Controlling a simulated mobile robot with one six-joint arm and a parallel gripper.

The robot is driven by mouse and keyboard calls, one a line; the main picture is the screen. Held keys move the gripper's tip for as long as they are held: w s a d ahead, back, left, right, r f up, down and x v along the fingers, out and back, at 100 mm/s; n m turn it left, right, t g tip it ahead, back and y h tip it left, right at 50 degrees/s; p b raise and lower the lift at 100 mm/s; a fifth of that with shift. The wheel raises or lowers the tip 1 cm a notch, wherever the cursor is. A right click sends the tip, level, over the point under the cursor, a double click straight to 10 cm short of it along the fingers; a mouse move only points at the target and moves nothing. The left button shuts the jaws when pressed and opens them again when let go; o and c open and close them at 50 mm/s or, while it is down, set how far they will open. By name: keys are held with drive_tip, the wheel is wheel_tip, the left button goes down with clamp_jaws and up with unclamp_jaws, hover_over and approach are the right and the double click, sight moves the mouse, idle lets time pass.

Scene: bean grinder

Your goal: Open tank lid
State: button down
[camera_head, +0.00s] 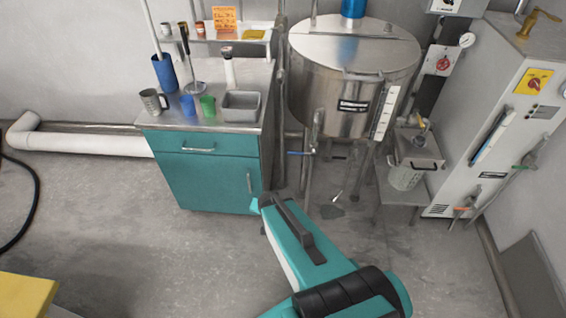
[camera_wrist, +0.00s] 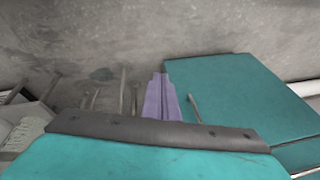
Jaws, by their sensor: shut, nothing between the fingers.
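The large round steel tank (camera_head: 330,98) stands on legs at the back, right of the teal cabinet, in the head view. Its flat metal lid (camera_head: 335,48) lies shut across the top, with a small handle (camera_head: 362,75) at the front rim. My teal arm reaches up from the bottom of the head view, well below and in front of the tank. In the wrist view my gripper (camera_wrist: 162,90) shows as narrow purple fingers, shut and empty, apart from the lid. The lid is not recognisable in the wrist view.
The teal cabinet (camera_head: 207,168) left of the tank carries cups, a grey bin (camera_head: 241,107) and utensils. A small stand with a metal container (camera_head: 405,177) and a white control cabinet (camera_head: 500,130) are on the right. The floor in front is mostly clear.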

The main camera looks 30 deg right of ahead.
drive_tip(key=s+a+f+n+g, duration=0.2)
drive_tip(key=s+a+n+g, duration=0.1)
drive_tip(key=s, duration=0.5)
drive_tip(key=s+a+f+n+g+y, duration=0.1)
drive_tip(key=s+a+f+n+g, duration=0.1)
drive_tip(key=s+a, duration=0.3)
drive_tip(key=s+a+f+n+g, duration=0.2)
drive_tip(key=s+a+n+g, duration=0.2)
drive_tip(key=s, duration=0.8)
drive_tip(key=shift+a+n+g, duration=0.25)
drive_tip(key=shift+n+g, duration=0.05)
drive_tip(key=shift+n, duration=0.2)
